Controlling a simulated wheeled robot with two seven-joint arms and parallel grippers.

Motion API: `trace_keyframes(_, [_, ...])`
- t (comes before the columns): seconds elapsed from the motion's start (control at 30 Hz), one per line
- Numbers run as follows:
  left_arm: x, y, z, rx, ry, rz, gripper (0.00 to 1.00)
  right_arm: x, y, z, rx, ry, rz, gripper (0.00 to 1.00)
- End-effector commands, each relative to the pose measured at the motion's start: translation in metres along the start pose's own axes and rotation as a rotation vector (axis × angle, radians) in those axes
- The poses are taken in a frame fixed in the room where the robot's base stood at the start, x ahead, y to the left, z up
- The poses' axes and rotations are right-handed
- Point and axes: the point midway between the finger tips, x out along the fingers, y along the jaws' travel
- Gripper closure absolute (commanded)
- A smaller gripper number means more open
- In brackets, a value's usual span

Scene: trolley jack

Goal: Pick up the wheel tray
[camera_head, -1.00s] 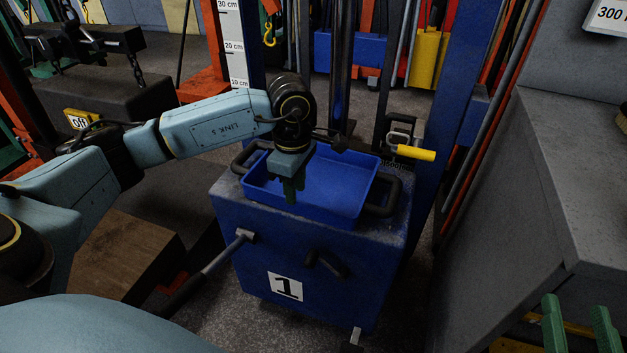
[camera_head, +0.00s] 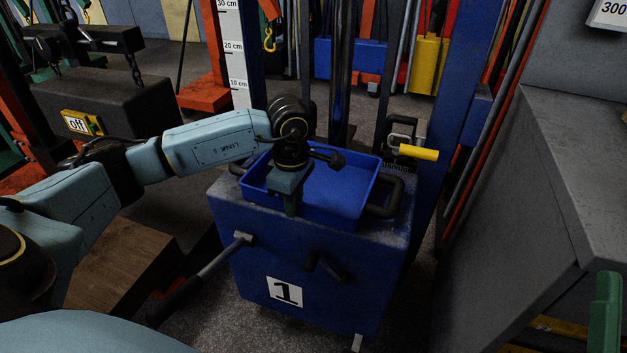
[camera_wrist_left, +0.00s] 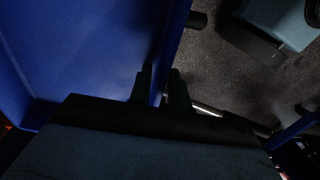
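The wheel tray (camera_head: 335,200) is a shallow blue open tray, seemingly empty, on top of the blue block marked 1 (camera_head: 345,262). Dark loop handles (camera_head: 388,197) show at its left and right ends. My left gripper (camera_head: 291,206) points down at the tray's front wall, left of its middle. In the left wrist view, its dark fingers (camera_wrist_left: 161,88) stand on either side of the tray's wall (camera_wrist_left: 172,45), apart, with a narrow gap showing. Contact with the wall is hard to see.
A blue upright post (camera_head: 455,120) and a yellow-handled crank (camera_head: 418,152) stand just behind the tray. A lever bar (camera_head: 205,273) sticks out front left of the block. A grey cabinet (camera_head: 545,190) is at right; a wooden block (camera_head: 125,262) lies left.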

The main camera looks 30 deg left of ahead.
Motion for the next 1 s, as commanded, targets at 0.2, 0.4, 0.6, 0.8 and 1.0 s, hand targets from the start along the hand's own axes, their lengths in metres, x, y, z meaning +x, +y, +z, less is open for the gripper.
trace_keyframes(0.2, [0.0,0.0,0.0,0.0,0.0,0.0,1.0,0.0,0.0,0.0,0.0,-0.001,0.0,0.56])
trace_keyframes(0.4, [0.0,0.0,0.0,0.0,0.0,0.0,1.0,0.0,0.0,0.001,0.0,-0.002,0.0,0.56])
trace_keyframes(0.6, [-0.001,0.001,0.0,0.0,-0.001,0.004,1.0,0.0,0.0,0.001,0.0,-0.003,0.0,0.56])
trace_keyframes(0.8, [-0.006,0.001,0.0,0.0,-0.001,0.004,1.0,0.002,0.0,0.001,0.0,-0.02,0.0,0.56])
trace_keyframes(1.0, [-0.022,0.001,0.0,0.0,-0.001,0.005,1.0,0.002,0.001,0.01,-0.001,-0.131,0.003,0.56])
